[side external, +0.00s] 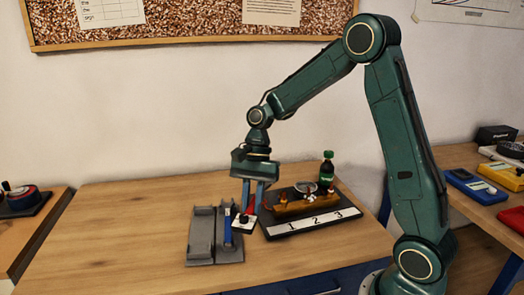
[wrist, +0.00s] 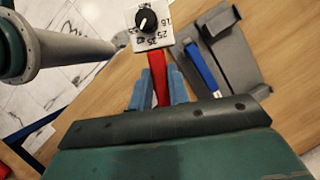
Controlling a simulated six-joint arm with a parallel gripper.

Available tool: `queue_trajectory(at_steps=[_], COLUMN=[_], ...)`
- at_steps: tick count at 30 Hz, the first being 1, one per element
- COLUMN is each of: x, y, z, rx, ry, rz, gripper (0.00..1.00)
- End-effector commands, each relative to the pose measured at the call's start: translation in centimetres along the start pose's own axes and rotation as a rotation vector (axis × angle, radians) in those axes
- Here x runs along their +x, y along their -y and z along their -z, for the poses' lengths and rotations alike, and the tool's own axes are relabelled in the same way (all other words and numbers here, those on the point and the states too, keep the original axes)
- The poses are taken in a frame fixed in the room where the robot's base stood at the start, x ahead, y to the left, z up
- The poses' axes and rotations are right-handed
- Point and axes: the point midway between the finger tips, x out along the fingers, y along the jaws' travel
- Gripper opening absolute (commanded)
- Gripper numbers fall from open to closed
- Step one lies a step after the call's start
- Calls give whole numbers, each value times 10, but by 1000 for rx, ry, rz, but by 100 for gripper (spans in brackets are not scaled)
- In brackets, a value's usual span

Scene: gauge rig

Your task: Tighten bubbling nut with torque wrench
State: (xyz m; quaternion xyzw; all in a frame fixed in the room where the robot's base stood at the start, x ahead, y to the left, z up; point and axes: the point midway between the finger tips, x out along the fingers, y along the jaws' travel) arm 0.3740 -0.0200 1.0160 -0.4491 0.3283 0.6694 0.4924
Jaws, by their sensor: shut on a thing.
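My gripper (side external: 247,204) points down over the table, its blue fingers (wrist: 160,78) shut on a red handle (wrist: 158,88). A white square plate with a black knob and a numbered scale (wrist: 151,22) shows at the far end of the red handle; I take the two together as the torque wrench (side external: 243,224). The wrench is just left of the black rig base (side external: 346,215), which carries a brown pipe with fittings (side external: 305,205) above the labels 1, 2 and 3. I cannot tell which nut bubbles.
A grey holder (side external: 201,226) with a blue-handled tool (side external: 228,224) stands left of my gripper; the tool also shows in the wrist view (wrist: 200,66). A gauge (side external: 306,187) and a green-capped bottle (side external: 327,170) stand at the rig.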

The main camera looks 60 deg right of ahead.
Motion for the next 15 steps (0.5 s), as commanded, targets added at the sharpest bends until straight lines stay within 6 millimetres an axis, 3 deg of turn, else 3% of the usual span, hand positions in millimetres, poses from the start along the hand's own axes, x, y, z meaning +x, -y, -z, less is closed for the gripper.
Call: queue_trajectory(at_steps=[6,15], x=[10,26], y=[-44,-92], z=[0,6], rx=[61,88], ry=[1,0], rz=[25,38], gripper=[0,0])
